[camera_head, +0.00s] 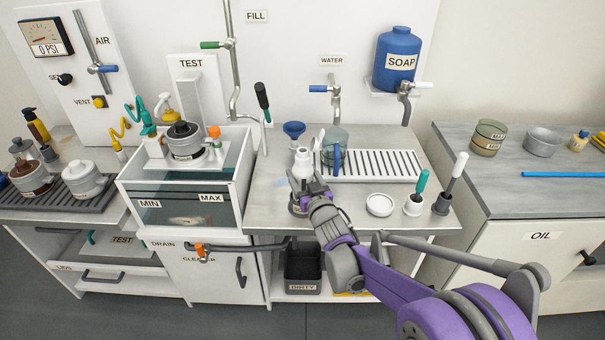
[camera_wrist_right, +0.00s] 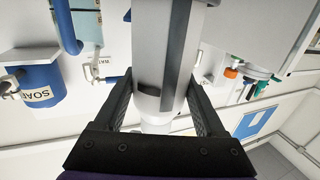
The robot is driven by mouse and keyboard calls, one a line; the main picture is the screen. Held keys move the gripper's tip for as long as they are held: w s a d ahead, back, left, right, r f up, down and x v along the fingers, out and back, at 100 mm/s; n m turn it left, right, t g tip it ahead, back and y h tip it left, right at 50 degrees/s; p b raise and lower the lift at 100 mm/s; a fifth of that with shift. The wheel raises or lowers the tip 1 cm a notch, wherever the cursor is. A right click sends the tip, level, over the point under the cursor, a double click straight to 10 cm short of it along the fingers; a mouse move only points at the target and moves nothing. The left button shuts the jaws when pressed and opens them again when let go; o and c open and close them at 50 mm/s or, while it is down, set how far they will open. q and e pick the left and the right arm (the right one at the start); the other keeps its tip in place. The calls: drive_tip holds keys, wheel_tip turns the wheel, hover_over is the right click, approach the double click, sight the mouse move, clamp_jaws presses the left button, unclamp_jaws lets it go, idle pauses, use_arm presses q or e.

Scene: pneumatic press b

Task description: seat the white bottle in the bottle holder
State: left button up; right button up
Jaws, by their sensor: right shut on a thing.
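The white bottle (camera_head: 302,163) stands about upright over the steel counter, left of the drying rack, with its neck and shoulder showing above my right gripper (camera_head: 308,184). In the right wrist view the two dark fingers of my right gripper (camera_wrist_right: 163,105) close on both sides of the pale bottle body (camera_wrist_right: 150,45), which has a dark stripe. A dark, round, cup-like base (camera_head: 297,207) shows just under the gripper; it may be the bottle holder. My gripper hides the bottle's lower part, so I cannot tell whether it sits in that base. My left gripper is not in view.
A blue funnel (camera_head: 293,130) and a clear jug (camera_head: 335,147) stand close behind the bottle. The white drying rack (camera_head: 390,165) is to the right. A white dish (camera_head: 379,205) and two brushes in pots stand at the front right. The test tank (camera_head: 250,160) is left.

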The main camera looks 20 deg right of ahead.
drive_tip(key=shift+f+b, duration=0.3)
drive_tip(key=shift+f, duration=0.15)
drive_tip(key=o, duration=1.6)
drive_tip(key=shift+c, duration=0.2)
drive_tip(key=s, duration=1.1)
drive_tip(key=shift+d, duration=0.3)
drive_tip(key=shift+w, duration=0.1)
